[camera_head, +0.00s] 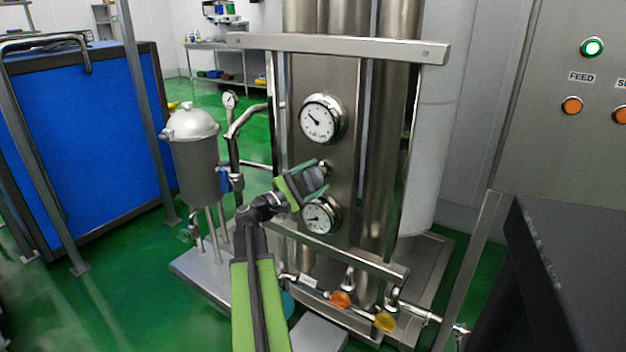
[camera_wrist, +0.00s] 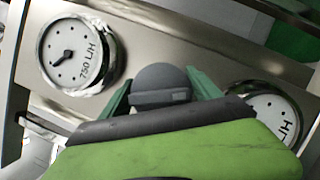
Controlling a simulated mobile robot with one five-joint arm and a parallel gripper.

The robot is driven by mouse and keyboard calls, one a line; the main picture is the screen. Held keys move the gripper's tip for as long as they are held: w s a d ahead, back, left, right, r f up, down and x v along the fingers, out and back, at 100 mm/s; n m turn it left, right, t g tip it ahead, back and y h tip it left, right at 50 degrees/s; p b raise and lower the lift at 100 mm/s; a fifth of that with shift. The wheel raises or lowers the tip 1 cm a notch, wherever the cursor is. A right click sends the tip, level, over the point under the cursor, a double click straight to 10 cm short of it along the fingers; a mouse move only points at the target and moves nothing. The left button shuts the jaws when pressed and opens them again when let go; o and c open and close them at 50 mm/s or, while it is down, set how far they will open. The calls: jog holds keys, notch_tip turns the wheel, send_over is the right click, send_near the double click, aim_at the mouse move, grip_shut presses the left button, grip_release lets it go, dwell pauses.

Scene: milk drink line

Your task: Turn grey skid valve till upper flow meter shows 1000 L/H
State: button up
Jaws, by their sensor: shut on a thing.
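The grey skid valve (camera_head: 314,179) sits on the steel panel between two round dials. My gripper (camera_head: 319,177) is shut on its knob, one finger on each side. In the wrist view the dark grey knob (camera_wrist: 160,84) with its raised bar lies between the green fingers (camera_wrist: 161,88). The upper flow meter (camera_head: 321,119) has its needle toward the upper left. In the wrist view this meter (camera_wrist: 75,54) is turned sideways and reads 750 L/H. The lower flow meter (camera_head: 319,216) is partly covered by my gripper in the wrist view (camera_wrist: 277,113); its number is unreadable.
An orange valve (camera_head: 341,299) and a yellow valve (camera_head: 385,321) are low on the skid. A steel vessel (camera_head: 195,160) with a blue-handled valve (camera_head: 224,180) stands left. A horizontal steel bar (camera_head: 340,46) crosses above the panel. A control cabinet (camera_head: 565,130) stands right.

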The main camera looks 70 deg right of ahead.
jog(key=shift+w+d+r, duration=0.1)
jog(key=shift+r, duration=0.05)
jog(key=o, duration=1.1)
jog(key=shift+o, duration=0.3)
jog(key=b+v, duration=0.3)
jog(key=v, duration=1.4)
jog(key=shift+a+b, duration=0.25)
jog(key=shift+b, duration=0.1)
jog(key=shift+w, duration=0.1)
